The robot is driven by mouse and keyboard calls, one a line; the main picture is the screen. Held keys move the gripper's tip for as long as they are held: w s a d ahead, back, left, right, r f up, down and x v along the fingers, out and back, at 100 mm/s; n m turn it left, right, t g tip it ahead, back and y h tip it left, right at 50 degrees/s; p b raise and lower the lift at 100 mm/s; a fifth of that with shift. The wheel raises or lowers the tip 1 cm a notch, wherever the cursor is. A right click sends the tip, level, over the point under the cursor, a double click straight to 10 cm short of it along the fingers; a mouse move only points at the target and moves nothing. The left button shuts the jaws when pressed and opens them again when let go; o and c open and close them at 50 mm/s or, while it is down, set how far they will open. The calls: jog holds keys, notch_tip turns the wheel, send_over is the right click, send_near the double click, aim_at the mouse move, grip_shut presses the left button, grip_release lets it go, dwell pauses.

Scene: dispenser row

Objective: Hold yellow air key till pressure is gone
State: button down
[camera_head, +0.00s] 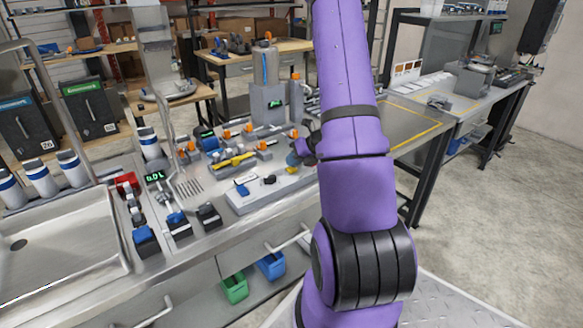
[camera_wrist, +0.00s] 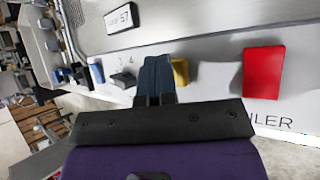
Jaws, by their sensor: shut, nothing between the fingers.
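A yellow key (camera_wrist: 180,72) stands on a pale panel in the wrist view, partly hidden behind my fingers. My gripper (camera_wrist: 155,62) is shut and empty, its dark blue-grey fingertips directly left of the yellow key and overlapping its edge. I cannot tell whether they touch or press it. In the head view my gripper (camera_head: 294,160) is low over the right end of a white panel (camera_head: 250,203), with a small yellow patch (camera_head: 291,170) just below it. A small display (camera_wrist: 118,18) above the panel in the wrist view seems to read 57.
A red key (camera_wrist: 263,72) stands right of the yellow one, above lettering ending in "ILER". A dark key (camera_wrist: 122,80) is to the left. The head view shows a steel sink (camera_head: 65,245), a red block (camera_head: 126,180) and crowded fittings on the counter.

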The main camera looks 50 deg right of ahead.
jog(key=shift+r, duration=0.15)
dwell(0.8)
jog(key=shift+r, duration=0.75)
jog(key=shift+r, duration=2.55)
